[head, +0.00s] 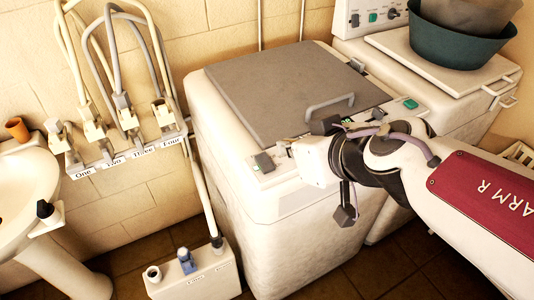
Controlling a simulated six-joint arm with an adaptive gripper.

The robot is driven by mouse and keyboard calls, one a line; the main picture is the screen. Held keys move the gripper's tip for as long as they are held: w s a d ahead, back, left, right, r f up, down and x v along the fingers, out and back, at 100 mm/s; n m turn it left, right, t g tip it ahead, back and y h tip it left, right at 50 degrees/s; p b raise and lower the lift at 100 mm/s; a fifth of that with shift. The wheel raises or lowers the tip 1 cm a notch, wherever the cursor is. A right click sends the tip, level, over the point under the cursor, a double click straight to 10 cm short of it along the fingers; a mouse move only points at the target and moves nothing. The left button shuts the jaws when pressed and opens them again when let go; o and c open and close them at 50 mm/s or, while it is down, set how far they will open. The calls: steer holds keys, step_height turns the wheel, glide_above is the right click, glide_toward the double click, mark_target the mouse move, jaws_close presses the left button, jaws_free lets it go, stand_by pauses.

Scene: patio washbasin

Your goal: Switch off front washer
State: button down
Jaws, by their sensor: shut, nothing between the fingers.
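The nearer white machine (225,120), which I take as the front washer, has a grey lid (275,85) with a bar handle (329,105). The switch position is too small to tell. My gripper (345,215) appears as a dark shut tip hanging in front of the washer's front face, below the strip. It looks empty and clear of the knob and switch. My wrist hides the middle of the strip.
A second white machine (480,95) stands behind right, with a control panel (370,16) and a green tub (462,45) on top. Taps with hoses (128,120) line the left wall. A basin (25,190) stands far left. A white box (195,275) sits on the floor.

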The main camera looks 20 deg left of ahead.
steer(key=shift+w+a+f, duration=0.1)
stand_by(0.3)
glide_above(266, 162)
steer(key=shift+s+d+f, duration=0.15)
steer(key=shift+f, duration=0.85)
steer(key=shift+s+d+f, duration=0.1)
steer(key=shift+s+f, duration=0.05)
steer(key=shift+f, duration=0.8)
steer(key=shift+s+d+f, duration=0.15)
steer(key=shift+f, duration=1.05)
steer(key=shift+w+a+f, duration=0.1)
steer(key=shift+f, duration=0.75)
steer(key=shift+a+f, duration=0.1)
steer(key=shift+f, duration=0.75)
steer(key=shift+w+f, duration=0.1)
steer(key=shift+f, duration=0.1)
steer(key=shift+f, duration=0.15)
steer(key=shift+w+a, duration=0.2)
